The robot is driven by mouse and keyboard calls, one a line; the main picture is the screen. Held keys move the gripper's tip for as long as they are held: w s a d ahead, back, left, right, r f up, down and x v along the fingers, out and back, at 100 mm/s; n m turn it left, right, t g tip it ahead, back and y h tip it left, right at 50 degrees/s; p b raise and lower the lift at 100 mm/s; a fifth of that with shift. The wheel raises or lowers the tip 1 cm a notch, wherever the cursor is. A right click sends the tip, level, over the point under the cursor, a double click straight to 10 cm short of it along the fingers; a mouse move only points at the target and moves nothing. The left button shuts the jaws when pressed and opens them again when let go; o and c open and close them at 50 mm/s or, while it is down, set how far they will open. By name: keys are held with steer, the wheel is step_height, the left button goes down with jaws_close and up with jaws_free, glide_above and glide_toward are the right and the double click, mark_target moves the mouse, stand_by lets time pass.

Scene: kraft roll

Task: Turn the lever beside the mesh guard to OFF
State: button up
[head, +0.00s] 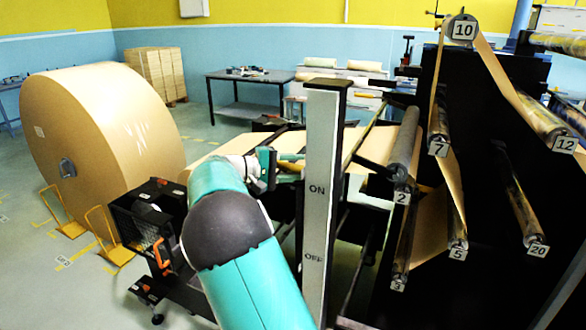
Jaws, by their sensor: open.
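A tall narrow grey panel (319,215) stands in the middle of the head view, with ON printed about halfway up and OFF lower down. My gripper (291,168) is open at the panel's left side, a little above the height of the ON label. I cannot tell whether the fingers are around or touching anything. The lever is not clearly visible; my gripper and arm may hide it. A black mesh guard box (140,218) is at the left, behind my teal arm. An orange handle (161,253) is on its side near the arm.
A huge brown paper roll (92,130) stands at the left with yellow stands (108,235) by it. A black machine frame with numbered rollers (404,135) fills the right. A dark table (247,78) stands at the back. Open floor lies between roll and table.

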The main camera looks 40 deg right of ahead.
jaws_close()
steer(key=shift+f, duration=0.1)
steer(key=shift+f+n+g+h, duration=0.3)
steer(key=shift+f+n+h, duration=0.3)
steer(key=shift+f, duration=0.3)
steer(key=s+d+f+n+t+h, duration=0.2)
steer(key=s+d+f+n+h, duration=0.1)
steer(key=s+f+n+h, duration=0.2)
steer(key=shift+f+n+t+h, duration=0.3)
steer(key=shift+f+n+h, duration=0.9)
steer(key=shift+f+n, duration=0.95)
steer(key=shift+s+r+n, duration=0.1)
steer(key=shift+r+n, duration=0.15)
jaws_free()
